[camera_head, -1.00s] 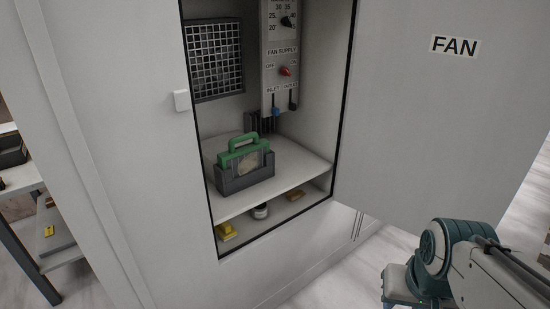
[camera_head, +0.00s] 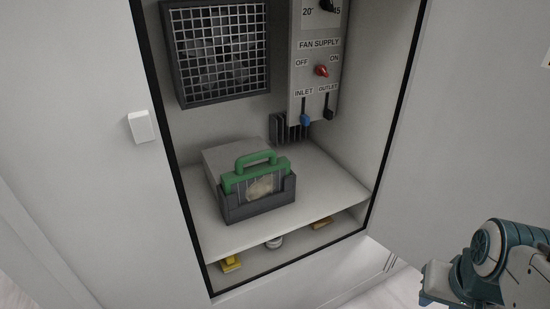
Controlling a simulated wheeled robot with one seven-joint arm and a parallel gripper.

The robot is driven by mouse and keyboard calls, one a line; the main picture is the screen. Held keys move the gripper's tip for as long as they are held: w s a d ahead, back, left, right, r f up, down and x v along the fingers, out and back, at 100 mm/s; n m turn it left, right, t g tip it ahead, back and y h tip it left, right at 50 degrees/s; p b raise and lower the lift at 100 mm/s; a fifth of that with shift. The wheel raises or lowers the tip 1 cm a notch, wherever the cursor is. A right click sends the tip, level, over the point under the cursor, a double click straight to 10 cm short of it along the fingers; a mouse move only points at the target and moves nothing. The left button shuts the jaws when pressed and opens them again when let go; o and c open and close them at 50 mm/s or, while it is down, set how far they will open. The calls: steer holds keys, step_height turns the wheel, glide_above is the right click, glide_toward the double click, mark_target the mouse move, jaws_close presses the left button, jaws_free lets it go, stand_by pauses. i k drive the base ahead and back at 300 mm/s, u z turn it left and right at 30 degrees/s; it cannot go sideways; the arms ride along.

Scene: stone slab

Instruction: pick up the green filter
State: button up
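The green filter (camera_head: 256,172) has a green top frame with a looped handle and a pale, stained panel. It sits upright in a dark grey holder (camera_head: 258,208) on the shelf inside the open cabinet. The holder hides its lower part. My arm shows at the lower right, outside the cabinet and well apart from the filter. The fingers of my gripper cannot be made out in this view.
The cabinet's shelf (camera_head: 325,190) has free room right of the holder. A control panel (camera_head: 318,60) and a fan grille (camera_head: 218,50) are on the back wall. The open door (camera_head: 470,130) stands at right. Yellow pieces (camera_head: 230,263) lie below the shelf.

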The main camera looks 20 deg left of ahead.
mark_target(253, 182)
steer(key=u, duration=0.75)
steer(key=i, duration=0.95)
steer(key=u, duration=0.9)
